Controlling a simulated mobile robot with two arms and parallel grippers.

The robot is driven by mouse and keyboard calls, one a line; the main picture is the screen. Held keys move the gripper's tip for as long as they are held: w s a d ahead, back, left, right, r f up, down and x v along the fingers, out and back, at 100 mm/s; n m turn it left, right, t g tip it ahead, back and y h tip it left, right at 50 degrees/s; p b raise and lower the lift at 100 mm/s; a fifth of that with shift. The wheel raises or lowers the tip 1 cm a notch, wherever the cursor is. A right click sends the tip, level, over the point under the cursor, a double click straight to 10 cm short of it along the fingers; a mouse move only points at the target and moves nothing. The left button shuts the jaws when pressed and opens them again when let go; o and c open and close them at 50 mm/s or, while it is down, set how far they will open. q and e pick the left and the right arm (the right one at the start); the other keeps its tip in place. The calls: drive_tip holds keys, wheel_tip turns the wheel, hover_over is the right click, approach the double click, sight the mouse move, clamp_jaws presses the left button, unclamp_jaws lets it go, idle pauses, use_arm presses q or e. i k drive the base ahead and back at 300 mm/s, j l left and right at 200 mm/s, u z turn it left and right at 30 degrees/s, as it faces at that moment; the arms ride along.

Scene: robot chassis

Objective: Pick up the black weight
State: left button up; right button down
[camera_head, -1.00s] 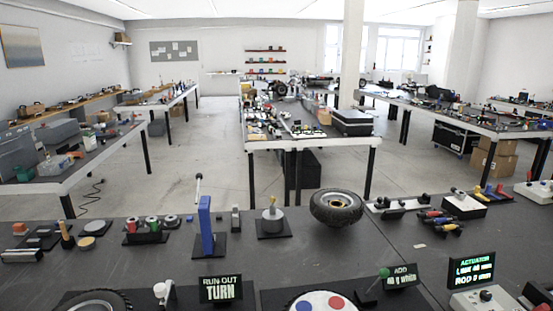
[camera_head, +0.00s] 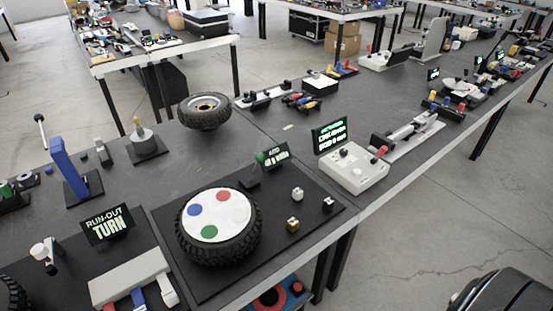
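The black weight (camera_head: 328,204) is a small dark block with a light mark on top. It stands on the dark mat (camera_head: 335,220) near the table's front edge, right of the wheel. A white weight (camera_head: 297,194) stands to its left and slightly farther back. A gold weight (camera_head: 292,224) stands to its left and nearer the front. Neither of my grippers shows in the head view.
A tyred wheel (camera_head: 218,228) with red, blue and green dots lies left of the weights. A small sign (camera_head: 276,157) stands behind them. A white control box (camera_head: 352,170) with a lit screen stands to the right. Bare mat surrounds the black weight.

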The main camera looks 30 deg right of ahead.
sight(327, 206)
drive_tip(key=z, duration=1.15)
